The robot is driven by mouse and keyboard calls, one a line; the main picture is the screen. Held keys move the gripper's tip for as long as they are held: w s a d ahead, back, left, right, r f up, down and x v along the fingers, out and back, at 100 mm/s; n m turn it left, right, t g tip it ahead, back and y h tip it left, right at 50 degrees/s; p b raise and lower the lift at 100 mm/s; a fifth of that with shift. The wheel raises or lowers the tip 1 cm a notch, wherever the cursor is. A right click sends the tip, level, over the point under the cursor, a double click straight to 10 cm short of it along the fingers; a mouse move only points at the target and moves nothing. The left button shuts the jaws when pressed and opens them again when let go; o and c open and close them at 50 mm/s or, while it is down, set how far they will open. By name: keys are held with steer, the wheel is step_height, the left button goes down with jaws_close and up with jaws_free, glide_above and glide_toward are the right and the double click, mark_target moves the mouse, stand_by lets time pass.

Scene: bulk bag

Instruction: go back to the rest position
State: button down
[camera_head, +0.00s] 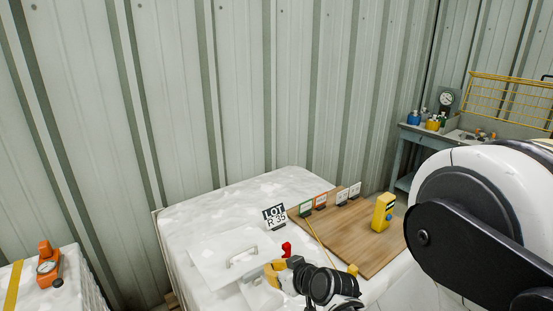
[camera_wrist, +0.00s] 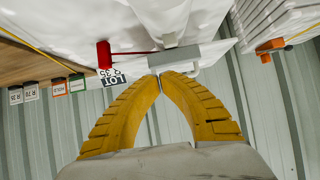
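The grey handle (camera_wrist: 188,56) shows just beyond the tips; contact cannot be told. A red-headed tool (camera_head: 287,248) lies beside the gripper, and its red head (camera_wrist: 104,55) and thin rod show in the wrist view.
A "LOT R 35" card (camera_head: 274,216) stands behind the panel. A wooden board (camera_head: 350,240) carries several small cards and a yellow device (camera_head: 383,212). An orange device (camera_head: 48,264) sits on another white stack at left. A bench (camera_head: 410,133) stands at the back right.

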steer(key=s+d+r+m+g+h, duration=0.1)
steer(key=s+d+r+m+h, duration=0.2)
steer(key=s+d+r, duration=0.7)
steer(key=s+d+r+m+g+h, duration=0.1)
steer(key=s+d+m+h, duration=0.2)
steer(key=s+d, duration=0.7)
steer(key=shift+s+d+r+m+h, duration=0.3)
steer(key=shift+s+d+m, duration=0.1)
steer(key=shift+s, duration=0.65)
